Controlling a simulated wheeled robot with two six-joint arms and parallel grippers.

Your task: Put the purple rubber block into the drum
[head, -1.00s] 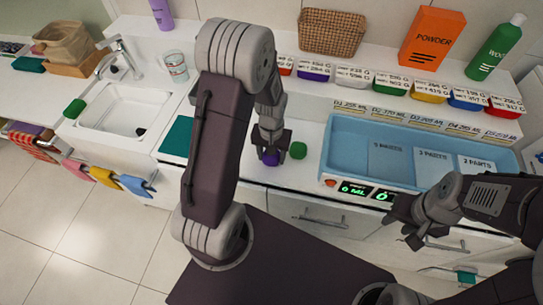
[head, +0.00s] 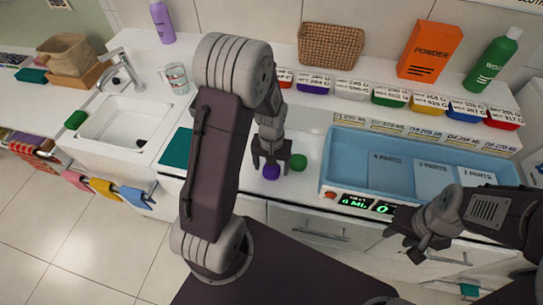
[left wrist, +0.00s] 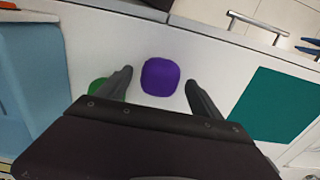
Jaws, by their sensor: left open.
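The purple rubber block (head: 271,172) lies on the white counter, just below my left gripper (head: 270,162) in the head view. In the left wrist view the purple block (left wrist: 160,77) shows between the two spread fingers of my left gripper (left wrist: 158,85), with a gap on each side. The left gripper is open and holds nothing. My right gripper (head: 416,247) hangs at the lower right, in front of the counter; its jaw opening is unclear. I cannot make out a drum in either view.
A green block (head: 298,162) sits close to the right of the purple one. A blue basin (head: 345,150) with a display is further right, a teal mat (head: 176,148) and a sink (head: 112,147) to the left. Small labelled bins (head: 390,99) line the back.

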